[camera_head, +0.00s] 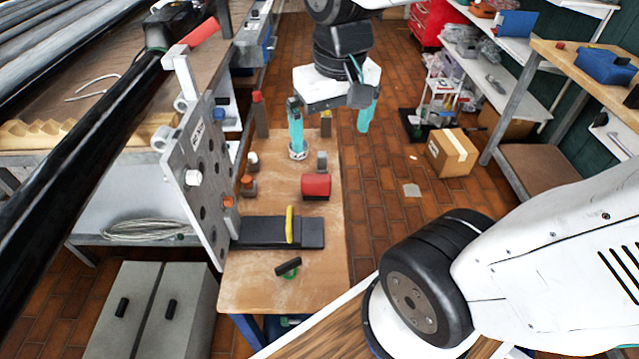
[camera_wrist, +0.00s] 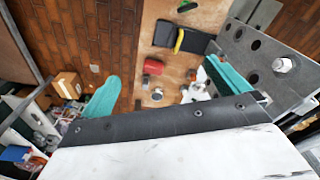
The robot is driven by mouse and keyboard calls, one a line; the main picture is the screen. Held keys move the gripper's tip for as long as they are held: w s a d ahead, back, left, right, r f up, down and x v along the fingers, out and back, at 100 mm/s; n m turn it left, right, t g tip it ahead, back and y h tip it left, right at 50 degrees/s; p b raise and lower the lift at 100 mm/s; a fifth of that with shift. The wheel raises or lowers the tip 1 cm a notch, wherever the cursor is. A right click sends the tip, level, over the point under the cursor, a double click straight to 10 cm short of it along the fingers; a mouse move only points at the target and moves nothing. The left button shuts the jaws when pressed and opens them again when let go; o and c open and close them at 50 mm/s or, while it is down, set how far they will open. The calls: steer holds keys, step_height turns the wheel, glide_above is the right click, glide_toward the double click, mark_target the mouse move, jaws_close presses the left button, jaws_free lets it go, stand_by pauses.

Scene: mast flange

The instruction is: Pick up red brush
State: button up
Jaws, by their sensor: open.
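A red block-like thing (camera_head: 316,185) with a dark lower edge lies on the wooden table, near its middle right; I take it for the red brush, but its bristles cannot be made out. It also shows in the wrist view (camera_wrist: 153,66), between the teal fingers in the picture and well below them. My gripper (camera_head: 331,118) is open and empty above the far end of the table. Its left finger appears over the table and its right finger over the floor past the right edge. In the wrist view my gripper (camera_wrist: 165,88) has its fingers wide apart.
A grey holed plate (camera_head: 205,180) stands upright along the table's left side. A black block with a yellow strip (camera_head: 289,225) and a green-and-black tool (camera_head: 288,268) lie nearer. Small cylinders (camera_head: 249,185) stand at left. A white ring-like thing (camera_head: 298,150) appears below the left finger.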

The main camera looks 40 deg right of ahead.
steer(key=w+d+f+m, duration=0.2)
steer(key=w+d+f, duration=0.1)
steer(key=w+f, duration=0.5)
steer(key=m+g, duration=0.1)
steer(key=m, duration=0.3)
glide_above(316, 177)
step_height(316, 177, down, 19)
step_height(316, 177, down, 8)
steer(key=c, duration=1)
